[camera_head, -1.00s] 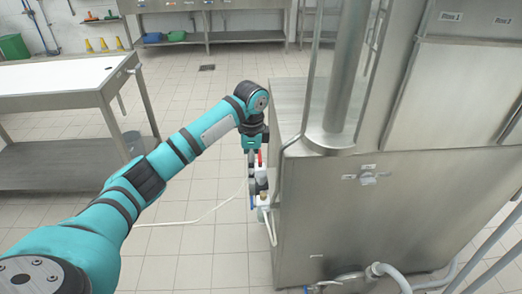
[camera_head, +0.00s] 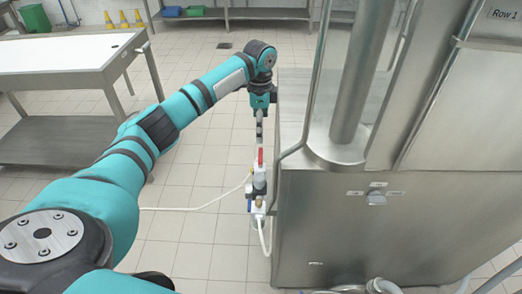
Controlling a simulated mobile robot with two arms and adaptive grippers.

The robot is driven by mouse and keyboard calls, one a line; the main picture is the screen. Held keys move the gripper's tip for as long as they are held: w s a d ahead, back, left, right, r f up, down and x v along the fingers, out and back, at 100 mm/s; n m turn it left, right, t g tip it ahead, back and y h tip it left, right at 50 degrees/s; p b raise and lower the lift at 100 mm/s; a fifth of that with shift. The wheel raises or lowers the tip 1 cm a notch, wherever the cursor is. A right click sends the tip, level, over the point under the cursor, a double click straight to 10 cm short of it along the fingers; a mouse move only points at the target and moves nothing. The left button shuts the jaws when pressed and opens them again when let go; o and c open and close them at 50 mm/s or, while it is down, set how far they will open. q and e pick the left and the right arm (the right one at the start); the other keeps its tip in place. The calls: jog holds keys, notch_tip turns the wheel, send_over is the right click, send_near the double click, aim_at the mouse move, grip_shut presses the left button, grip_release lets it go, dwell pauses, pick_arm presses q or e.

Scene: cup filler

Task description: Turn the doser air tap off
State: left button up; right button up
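The tap assembly (camera_head: 258,185) is mounted on the left side of the steel machine (camera_head: 350,215). A small red handle (camera_head: 260,157) stands upright at its top, and a small blue handle (camera_head: 249,206) shows lower down. I cannot tell from the picture which handle is the doser air tap. My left gripper (camera_head: 260,136) points down beside the machine, just beyond the red handle in the picture. Its fingers are seen nearly edge-on, so their opening and any contact with the handle are unclear. My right gripper is out of view.
The machine's steel side and a bent pipe (camera_head: 291,150) stand close to the right of my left gripper. A pale hose (camera_head: 195,208) runs left over the tiled floor. A white-topped table (camera_head: 65,55) stands at the left. The floor between is clear.

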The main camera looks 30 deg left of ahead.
aim_at(260, 155)
pick_arm(q)
notch_tip(260, 155, down, 12)
jog(key=shift+w+r, duration=0.1)
jog(key=shift+r, duration=0.1)
jog(key=shift+c, duration=0.4)
jog(key=c, duration=1.2)
